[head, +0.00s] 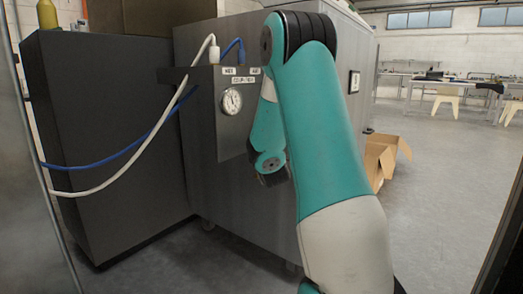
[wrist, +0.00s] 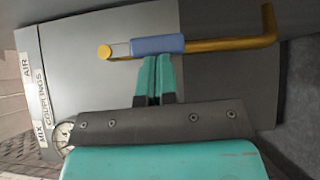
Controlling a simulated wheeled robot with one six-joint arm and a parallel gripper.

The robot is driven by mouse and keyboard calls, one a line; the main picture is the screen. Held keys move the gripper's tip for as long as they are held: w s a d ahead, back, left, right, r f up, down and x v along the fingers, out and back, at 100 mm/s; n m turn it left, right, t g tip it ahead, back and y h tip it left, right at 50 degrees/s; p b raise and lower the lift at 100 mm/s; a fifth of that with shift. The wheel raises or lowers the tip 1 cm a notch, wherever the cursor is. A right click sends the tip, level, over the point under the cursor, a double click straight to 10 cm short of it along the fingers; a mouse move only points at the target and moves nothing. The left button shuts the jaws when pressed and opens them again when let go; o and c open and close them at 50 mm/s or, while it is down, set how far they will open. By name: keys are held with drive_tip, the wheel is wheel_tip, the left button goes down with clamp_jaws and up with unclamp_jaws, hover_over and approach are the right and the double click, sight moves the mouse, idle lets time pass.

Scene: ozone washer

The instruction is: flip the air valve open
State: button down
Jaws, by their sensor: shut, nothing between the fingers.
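The air valve's blue handle (wrist: 158,44) shows in the wrist view, joined to a short grey metal lever piece (wrist: 121,49). It lies along the line of a brass pipe (wrist: 225,46) that bends at its right end. A round brass end (wrist: 104,52) shows at the left. My gripper (wrist: 152,60) is shut and empty. Its teal fingertips are at the lower edge of the blue handle in the picture; I cannot tell whether they touch it. In the head view my arm hides the valve and the fingertips.
The grey panel (wrist: 80,85) carries AIR, MIX and COUPLINGS labels. A pressure gauge (head: 232,101) sits on it, with a white hose (head: 150,138) and a blue hose (head: 110,160) at left. A cardboard box (head: 380,160) stands on the floor beyond my arm.

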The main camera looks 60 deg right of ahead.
drive_tip(key=shift+s, duration=0.1)
idle(0.3)
drive_tip(key=b+v, duration=1)
drive_tip(key=v, duration=0.2)
drive_tip(key=shift+b, duration=0.35)
